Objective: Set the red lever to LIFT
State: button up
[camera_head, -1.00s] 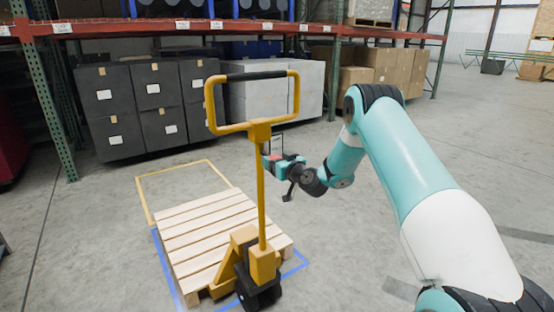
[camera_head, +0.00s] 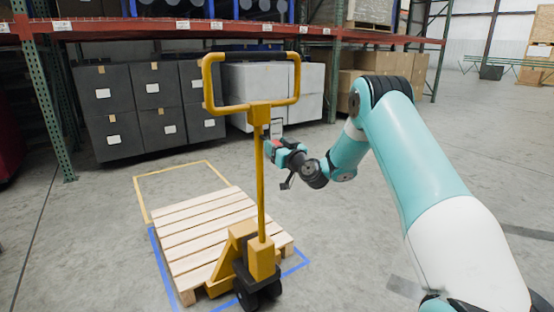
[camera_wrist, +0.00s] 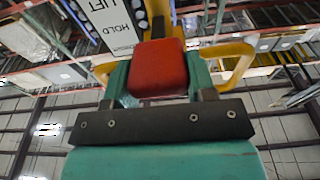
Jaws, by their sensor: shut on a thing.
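A yellow pallet jack handle (camera_head: 261,180) with a looped grip (camera_head: 206,82) stands on the jack (camera_head: 262,262). The red lever (camera_wrist: 157,68) sits between my gripper's fingers (camera_wrist: 158,82) in the wrist view; my gripper is shut on it. In the head view my gripper (camera_head: 275,148) is against the right side of the handle, just below the loop, and the lever is mostly hidden. A white label plate (camera_wrist: 112,25) beside the lever reads HOLD and LIFT. Which mark the lever lines up with I cannot tell.
A wooden pallet (camera_head: 205,228) lies around the jack's forks, within blue floor tape. Grey bins (camera_head: 115,135) and white boxes (camera_head: 262,92) stand behind, under a red rack beam (camera_head: 175,27). The floor on the right is clear beyond my arm.

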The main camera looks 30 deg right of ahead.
jog(key=shift+w+f+t+b, duration=0.15)
jog(key=shift+f+t+b, duration=1.3)
jog(key=shift+b, duration=5.55)
jog(key=shift+t+b, duration=0.25)
jog(key=shift+b, duration=0.7)
jog(key=shift+w+r, duration=0.1)
jog(key=shift+r, duration=0.15)
jog(key=o, duration=1.3)
